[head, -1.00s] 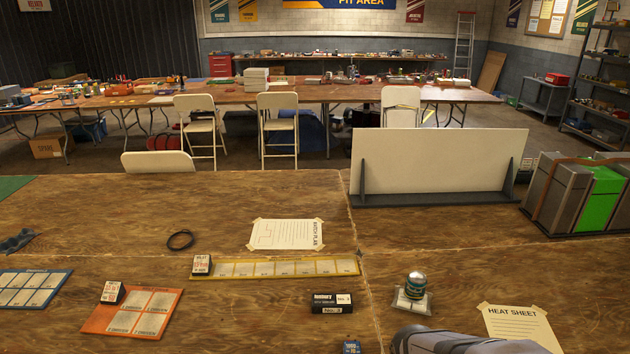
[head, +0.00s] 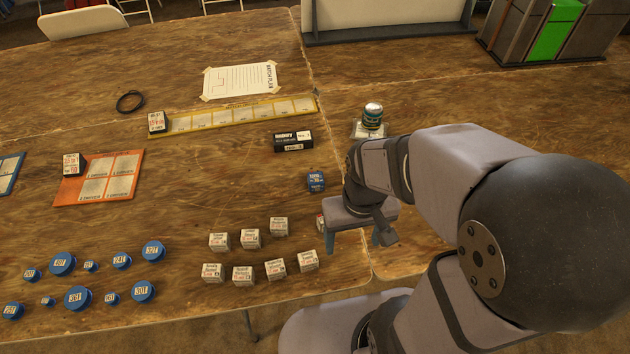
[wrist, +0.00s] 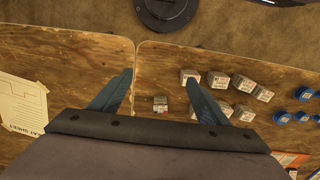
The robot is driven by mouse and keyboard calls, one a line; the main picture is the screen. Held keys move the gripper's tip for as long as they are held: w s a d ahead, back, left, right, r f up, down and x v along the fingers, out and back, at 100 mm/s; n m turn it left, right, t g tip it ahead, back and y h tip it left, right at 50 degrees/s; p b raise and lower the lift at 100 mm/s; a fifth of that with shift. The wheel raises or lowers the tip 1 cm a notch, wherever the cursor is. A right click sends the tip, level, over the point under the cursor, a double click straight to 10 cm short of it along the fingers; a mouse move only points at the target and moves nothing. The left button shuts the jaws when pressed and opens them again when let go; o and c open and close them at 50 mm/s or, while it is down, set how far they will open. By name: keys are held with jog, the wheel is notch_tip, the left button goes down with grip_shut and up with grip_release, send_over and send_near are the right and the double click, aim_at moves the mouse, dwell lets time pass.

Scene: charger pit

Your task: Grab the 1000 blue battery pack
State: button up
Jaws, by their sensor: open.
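The blue battery pack (head: 316,180) is a small blue block with white lettering. It lies on the wooden table in the head view, left of my arm. My gripper (head: 352,240) points down toward the table near its front edge, right of and in front of the pack. In the wrist view my gripper (wrist: 159,78) has its two blue-grey fingers spread, with nothing between them in its grip. A small white and red block (wrist: 160,103) shows between the fingers, on the table below. I cannot make out the blue pack in the wrist view.
Several white labelled blocks (head: 250,238) and several blue discs (head: 78,298) lie to the left. A black box (head: 293,141) lies just behind the pack. A teal can (head: 372,117) on a small stand is behind my arm. A table seam runs nearby.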

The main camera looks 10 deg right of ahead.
dwell(0.4)
jog(key=shift+c, duration=1.4)
jog(key=t+b, duration=0.5)
jog(key=t, duration=0.5)
send_near(317, 183)
jog(key=shift+m, duration=0.4)
jog(key=f, duration=0.2)
jog(key=w+f, duration=0.1)
jog(key=f, duration=0.2)
jog(key=shift+w+a, duration=0.15)
jog(key=shift+w+f+t+h, duration=0.1)
jog(key=shift+w+t+h, duration=0.3)
jog(key=shift+t, duration=0.5)
jog(key=shift+w+r+t+b, duration=0.3)
jog(key=shift+r+t+b, duration=0.1)
jog(key=shift+t, duration=0.5)
jog(key=shift+w, duration=0.1)
